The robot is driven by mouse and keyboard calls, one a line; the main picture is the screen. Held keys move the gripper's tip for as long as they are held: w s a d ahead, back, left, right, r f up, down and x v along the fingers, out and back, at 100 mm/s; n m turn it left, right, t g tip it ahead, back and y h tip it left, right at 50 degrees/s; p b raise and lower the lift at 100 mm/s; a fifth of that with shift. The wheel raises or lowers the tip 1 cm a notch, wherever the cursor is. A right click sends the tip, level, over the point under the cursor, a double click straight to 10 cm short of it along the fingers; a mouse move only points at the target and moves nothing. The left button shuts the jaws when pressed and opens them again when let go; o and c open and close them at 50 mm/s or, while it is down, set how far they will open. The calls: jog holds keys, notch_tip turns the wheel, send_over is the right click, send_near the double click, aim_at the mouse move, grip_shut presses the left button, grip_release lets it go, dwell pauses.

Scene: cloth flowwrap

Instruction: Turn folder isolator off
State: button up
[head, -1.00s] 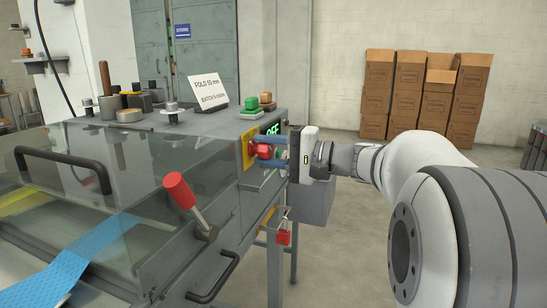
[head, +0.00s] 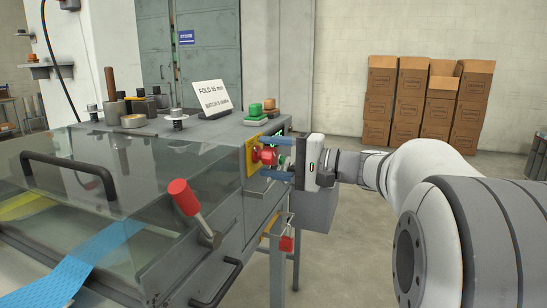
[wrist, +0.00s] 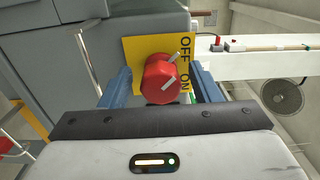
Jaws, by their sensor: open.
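The folder isolator is a red round knob (head: 264,155) on a yellow plate (head: 250,158) at the machine's right end. It also shows in the wrist view (wrist: 159,80), where the plate reads OFF and ON. The knob's white line slants up to the right there, its far end near the OFF word. My gripper (head: 272,158) is open in front of the plate. Its blue fingers stand on either side of the knob, with a visible gap on both sides in the wrist view (wrist: 161,88).
Green and orange buttons (head: 255,112) sit on the machine top above the isolator. A red-handled lever (head: 185,198) and a red padlock (head: 286,243) are on the near side. Cardboard boxes (head: 425,108) stand far back against the wall. The floor between is clear.

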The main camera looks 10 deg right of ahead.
jog(key=v, duration=0.7)
jog(key=shift+p, duration=0.35)
jog(key=shift+d, duration=0.1)
jog(key=shift+s, duration=0.1)
